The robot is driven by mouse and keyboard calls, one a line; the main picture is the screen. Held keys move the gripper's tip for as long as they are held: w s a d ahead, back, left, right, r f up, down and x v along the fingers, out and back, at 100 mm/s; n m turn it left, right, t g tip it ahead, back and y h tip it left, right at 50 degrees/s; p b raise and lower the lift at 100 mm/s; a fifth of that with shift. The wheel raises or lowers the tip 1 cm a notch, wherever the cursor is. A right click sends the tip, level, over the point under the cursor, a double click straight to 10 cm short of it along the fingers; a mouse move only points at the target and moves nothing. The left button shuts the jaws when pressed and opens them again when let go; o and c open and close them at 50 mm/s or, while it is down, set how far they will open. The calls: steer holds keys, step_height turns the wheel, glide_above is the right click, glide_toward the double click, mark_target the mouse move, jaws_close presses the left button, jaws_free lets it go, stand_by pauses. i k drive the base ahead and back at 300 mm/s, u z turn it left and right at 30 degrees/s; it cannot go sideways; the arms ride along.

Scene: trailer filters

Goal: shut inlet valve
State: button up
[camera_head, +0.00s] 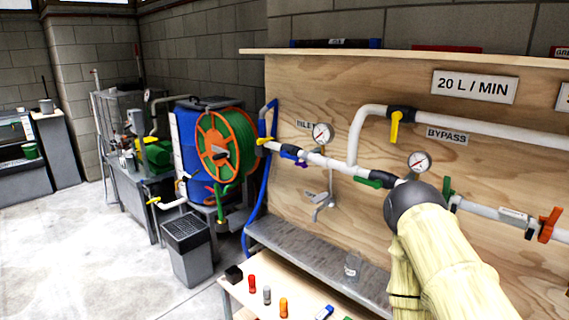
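The INLET label (305,125) is on the plywood panel, partly covered by a round gauge (322,133). Below it, the white pipe (338,166) has a valve with a small purple handle (301,164). A yellow handle (265,140) is farther left, at the pipe's hose end. I cannot tell for certain which of these two is the inlet valve. The purple handle looks roughly in line with the pipe, but it is small. My arm shows at lower right, in front of the panel and apart from these handles; my gripper is not in view.
A green handle (368,181), yellow bypass handle (395,127) and orange handle (549,225) are on other pipe stretches. A metal shelf (310,262) runs below the panel. A hose reel (226,146) and grey bin (188,248) stand left. The floor at left is clear.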

mark_target(283, 154)
steer(key=u, duration=0.5)
steer(key=i, duration=1.05)
steer(key=u, duration=0.35)
